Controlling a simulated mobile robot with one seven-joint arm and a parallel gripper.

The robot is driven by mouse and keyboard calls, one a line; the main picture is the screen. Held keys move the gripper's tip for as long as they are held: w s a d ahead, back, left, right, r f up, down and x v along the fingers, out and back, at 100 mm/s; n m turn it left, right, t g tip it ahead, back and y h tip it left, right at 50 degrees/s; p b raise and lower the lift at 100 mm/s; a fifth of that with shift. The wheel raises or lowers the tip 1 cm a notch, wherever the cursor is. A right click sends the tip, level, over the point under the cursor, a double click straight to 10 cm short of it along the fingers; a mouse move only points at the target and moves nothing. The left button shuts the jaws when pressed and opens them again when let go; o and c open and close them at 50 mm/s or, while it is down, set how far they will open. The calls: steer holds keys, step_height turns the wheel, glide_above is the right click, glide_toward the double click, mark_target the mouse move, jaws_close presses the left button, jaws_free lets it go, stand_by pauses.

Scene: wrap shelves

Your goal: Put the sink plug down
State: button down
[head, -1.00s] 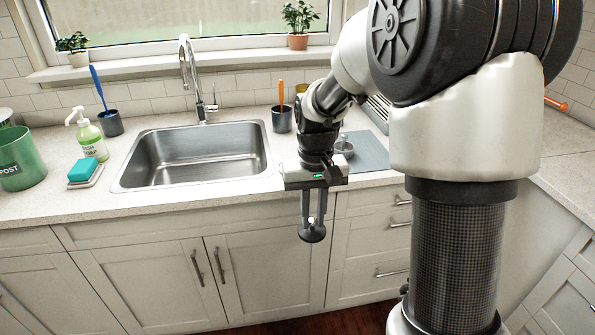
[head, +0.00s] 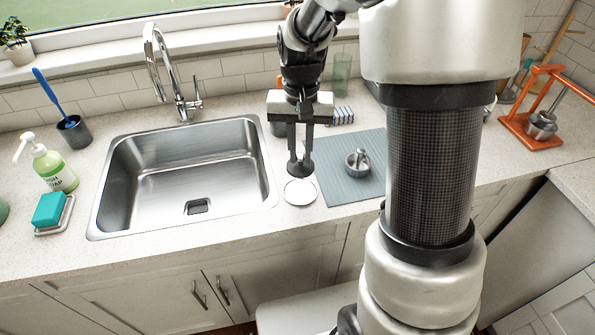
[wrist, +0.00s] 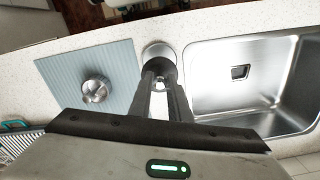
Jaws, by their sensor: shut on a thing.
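The dark sink plug (head: 301,169) hangs upright below my gripper (head: 300,152), which is shut on it. In the wrist view the plug (wrist: 161,68) shows beyond my fingertips (wrist: 160,84). A small round white dish (head: 300,191) lies on the counter between the sink and the grey mat. In the head view the plug overlaps the dish's back edge. In the wrist view it covers part of the dish (wrist: 158,49). I cannot tell whether the plug touches the dish.
The steel sink (head: 185,178) is left of the dish. The grey-blue mat (head: 345,188) is on its right, with a metal strainer-like piece (head: 357,162) on it. A bare counter strip runs in front.

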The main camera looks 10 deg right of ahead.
step_height(320, 180, down, 8)
steer(key=shift+s+f, duration=0.1)
steer(key=shift+f, duration=0.05)
stand_by(0.3)
steer(key=shift+f, duration=0.15)
steer(key=c, duration=1.6)
jaws_free()
steer(key=shift+c, duration=0.2)
